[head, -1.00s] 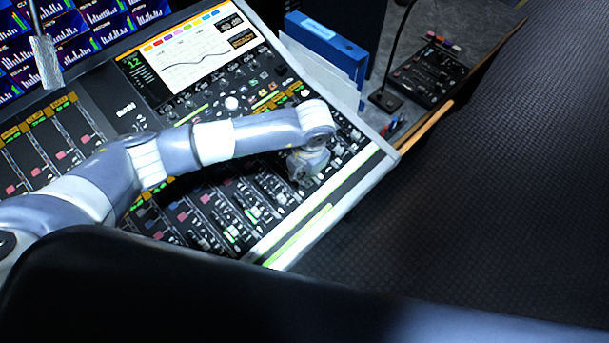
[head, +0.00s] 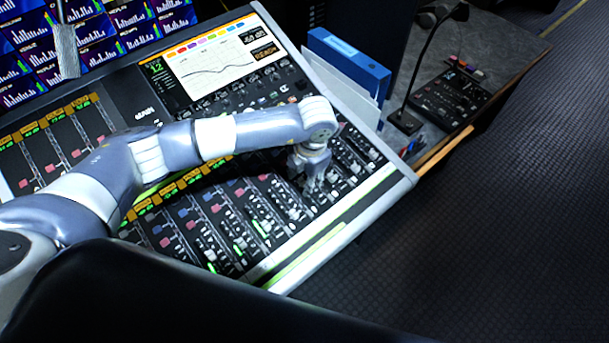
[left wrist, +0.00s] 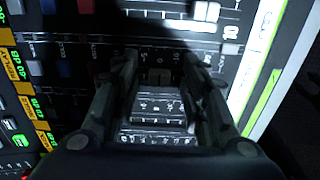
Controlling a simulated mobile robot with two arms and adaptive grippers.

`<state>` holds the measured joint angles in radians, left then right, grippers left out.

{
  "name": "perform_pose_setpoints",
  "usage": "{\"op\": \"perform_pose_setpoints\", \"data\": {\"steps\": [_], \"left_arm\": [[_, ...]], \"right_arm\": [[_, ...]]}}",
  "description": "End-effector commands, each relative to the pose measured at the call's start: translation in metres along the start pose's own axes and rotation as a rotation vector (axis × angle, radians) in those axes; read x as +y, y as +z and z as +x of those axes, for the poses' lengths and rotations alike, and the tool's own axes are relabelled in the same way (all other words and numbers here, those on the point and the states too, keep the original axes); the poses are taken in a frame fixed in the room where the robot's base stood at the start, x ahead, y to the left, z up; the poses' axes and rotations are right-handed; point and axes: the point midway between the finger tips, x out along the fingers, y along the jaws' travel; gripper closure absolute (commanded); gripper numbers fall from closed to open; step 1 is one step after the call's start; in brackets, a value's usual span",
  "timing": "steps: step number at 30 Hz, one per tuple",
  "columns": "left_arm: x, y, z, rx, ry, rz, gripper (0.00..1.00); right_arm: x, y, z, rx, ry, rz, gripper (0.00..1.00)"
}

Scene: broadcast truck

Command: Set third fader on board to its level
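The board (head: 262,265) is a large sloped mixing console with rows of faders, some with red, blue or white caps. My left arm reaches across it from the left. My left gripper (head: 312,182) points down at the faders on the right part of the board. In the left wrist view my left gripper (left wrist: 160,72) has its two fingers apart, with a lit strip of board between them. A white fader cap (left wrist: 207,12) lies beyond the fingertips. I cannot tell which fader is the third, or whether a fingertip touches one. My right gripper is not in view.
A screen (head: 222,60) is set in the board's upper part. A blue binder (head: 348,62) and papers stand behind its right edge. A gooseneck microphone (head: 432,60) and a small control panel (head: 450,95) sit on the desk at right. Open floor lies to the right.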

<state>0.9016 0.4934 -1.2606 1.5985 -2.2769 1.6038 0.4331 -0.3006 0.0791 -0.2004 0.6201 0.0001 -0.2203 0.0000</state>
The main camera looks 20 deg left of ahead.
Motion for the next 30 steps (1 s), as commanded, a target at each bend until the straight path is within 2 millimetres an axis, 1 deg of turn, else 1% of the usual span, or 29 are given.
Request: {"op": "perform_pose_setpoints", "data": {"steps": [1,5,8,15,18,21,25,30], "left_arm": [[0.0,0.0,-0.001,0.0,0.0,0.0,0.6],[0.001,0.001,-0.011,-0.002,0.001,-0.001,0.6],[0.001,0.001,-0.027,-0.003,0.002,0.0,0.6],[0.001,0.001,-0.08,-0.005,0.002,0.001,0.6],[0.0,0.001,-0.097,-0.004,0.001,0.001,0.6],[0.0,0.001,-0.11,-0.002,0.0,0.0,0.6],[0.0,0.0,-0.119,-0.001,0.001,0.0,0.6],[0.0,0.0,-0.121,0.0,0.0,0.0,0.6]], "right_arm": [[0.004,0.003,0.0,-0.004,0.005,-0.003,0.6],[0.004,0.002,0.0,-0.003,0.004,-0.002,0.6],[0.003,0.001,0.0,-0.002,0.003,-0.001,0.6],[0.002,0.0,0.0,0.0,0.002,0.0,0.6],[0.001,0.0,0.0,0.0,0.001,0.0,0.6],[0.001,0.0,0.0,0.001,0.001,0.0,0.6],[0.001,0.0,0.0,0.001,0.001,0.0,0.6],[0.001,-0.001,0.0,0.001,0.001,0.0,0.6]]}}
